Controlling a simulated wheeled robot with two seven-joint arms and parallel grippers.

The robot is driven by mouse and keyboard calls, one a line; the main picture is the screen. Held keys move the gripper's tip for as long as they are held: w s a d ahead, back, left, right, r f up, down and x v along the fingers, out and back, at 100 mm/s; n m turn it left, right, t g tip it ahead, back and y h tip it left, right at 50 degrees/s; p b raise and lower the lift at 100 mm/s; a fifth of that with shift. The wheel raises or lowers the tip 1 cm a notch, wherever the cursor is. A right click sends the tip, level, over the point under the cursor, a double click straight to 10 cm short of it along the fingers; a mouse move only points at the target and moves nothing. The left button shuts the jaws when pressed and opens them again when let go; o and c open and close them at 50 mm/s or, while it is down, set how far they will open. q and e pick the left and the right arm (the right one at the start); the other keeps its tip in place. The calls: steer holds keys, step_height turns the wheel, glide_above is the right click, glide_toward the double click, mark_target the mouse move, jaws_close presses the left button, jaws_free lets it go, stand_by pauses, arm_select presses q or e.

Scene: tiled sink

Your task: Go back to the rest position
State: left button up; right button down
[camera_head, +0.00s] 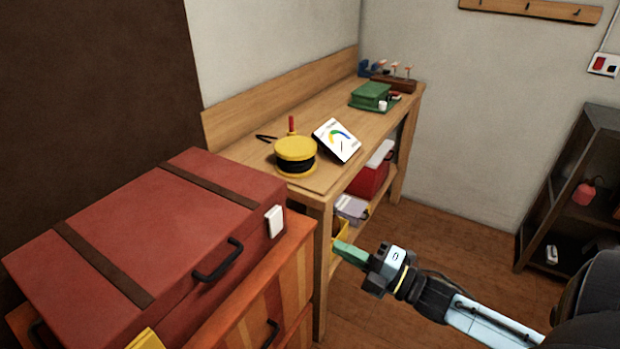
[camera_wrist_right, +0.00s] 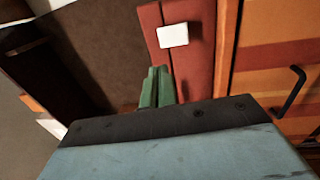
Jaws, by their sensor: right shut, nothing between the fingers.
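My right gripper (camera_head: 350,253) has green fingers and shows in the head view at the lower middle, with its arm coming in from the right. The fingers are shut with nothing between them. It hangs in front of the wooden workbench's near leg, to the right of the red chest (camera_head: 150,225), apart from the chest. In the right wrist view the green fingers (camera_wrist_right: 157,88) are together, and the chest's red side (camera_wrist_right: 200,70) with a white switch-like plate (camera_wrist_right: 173,35) lies beyond them. My left gripper is not in view.
The workbench (camera_head: 360,135) holds a yellow cable reel (camera_head: 296,152), a white panel with a coloured gauge (camera_head: 337,140) and a green box (camera_head: 370,95). Its lower shelf holds a red cooler (camera_head: 372,175). A dark shelf (camera_head: 575,190) stands at the right. Wooden floor (camera_head: 450,235) is open between them.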

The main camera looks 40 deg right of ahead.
steer(key=s+d+f+m+g+h, duration=0.2)
steer(key=s+f+m+h, duration=0.15)
steer(key=f, duration=0.65)
steer(key=s+d+f+m+g+h, duration=0.1)
steer(key=s+f+m+g+h, duration=0.3)
steer(key=f, duration=0.7)
steer(key=s+d+f+m+g, duration=0.15)
steer(key=f+m, duration=0.35)
steer(key=f, duration=0.5)
steer(key=s+a+f+m+g, duration=0.3)
steer(key=s+f, duration=0.5)
steer(key=s, duration=0.4)
steer(key=s+a+f+m+g, duration=0.4)
steer(key=s+a+f+g, duration=0.2)
steer(key=s+f, duration=0.3)
steer(key=s+a, duration=0.1)
steer(key=s, duration=0.2)
steer(key=shift+s+f+h, duration=0.3)
steer(key=shift+s+h, duration=0.05)
steer(key=shift+m, duration=0.25)
